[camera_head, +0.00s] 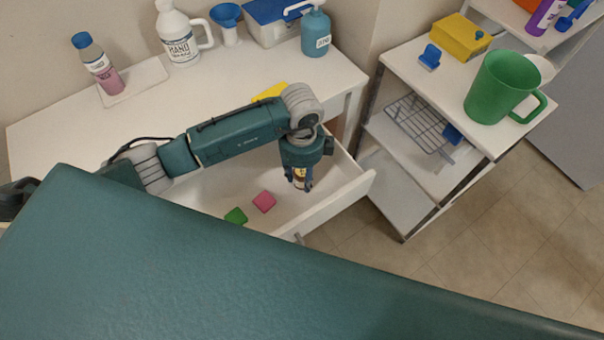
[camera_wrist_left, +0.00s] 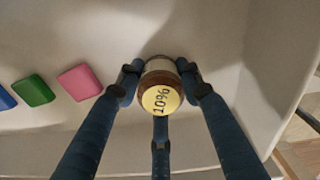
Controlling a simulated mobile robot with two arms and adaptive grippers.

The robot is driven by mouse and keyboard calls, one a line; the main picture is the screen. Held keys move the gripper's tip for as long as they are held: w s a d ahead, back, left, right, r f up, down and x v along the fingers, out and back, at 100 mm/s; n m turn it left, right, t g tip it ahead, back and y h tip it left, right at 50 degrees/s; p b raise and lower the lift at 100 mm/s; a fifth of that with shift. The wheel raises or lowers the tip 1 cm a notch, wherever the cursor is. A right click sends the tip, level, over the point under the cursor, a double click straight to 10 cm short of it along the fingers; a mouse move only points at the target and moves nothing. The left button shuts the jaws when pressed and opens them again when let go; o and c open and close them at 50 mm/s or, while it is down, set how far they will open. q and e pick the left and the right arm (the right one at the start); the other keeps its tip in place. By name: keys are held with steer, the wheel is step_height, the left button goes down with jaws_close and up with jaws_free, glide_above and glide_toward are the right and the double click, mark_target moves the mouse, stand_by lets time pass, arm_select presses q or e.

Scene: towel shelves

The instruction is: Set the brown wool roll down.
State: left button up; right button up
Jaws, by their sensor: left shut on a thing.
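My left gripper (camera_head: 299,181) is over the open white drawer (camera_head: 338,199) and is shut on a small brown cylinder, taken as the brown wool roll (camera_wrist_left: 159,97). In the left wrist view it has a yellow end face marked "10%" and a pale band. My gripper's fingers (camera_wrist_left: 160,84) close around it from the sides and below. In the head view it is small and partly hidden by the fingers. I cannot tell whether it touches the drawer floor. My right gripper is not in view.
A pink block (camera_head: 264,201) and a green block (camera_head: 236,216) lie in the drawer, left of the gripper; a blue block (camera_wrist_left: 5,98) shows beyond them. The table above holds several bottles. A white shelf unit with a green mug (camera_head: 492,88) stands to the right.

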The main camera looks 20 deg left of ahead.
mark_target(302, 171)
arm_select(q)
steer(key=shift+f, duration=0.1)
steer(key=o, duration=1.1)
steer(key=shift+o, duration=0.2)
step_height(302, 171, up, 12)
steer(key=shift+r+b, duration=0.2)
steer(key=shift+b, duration=0.3)
steer(key=shift+f, duration=0.1)
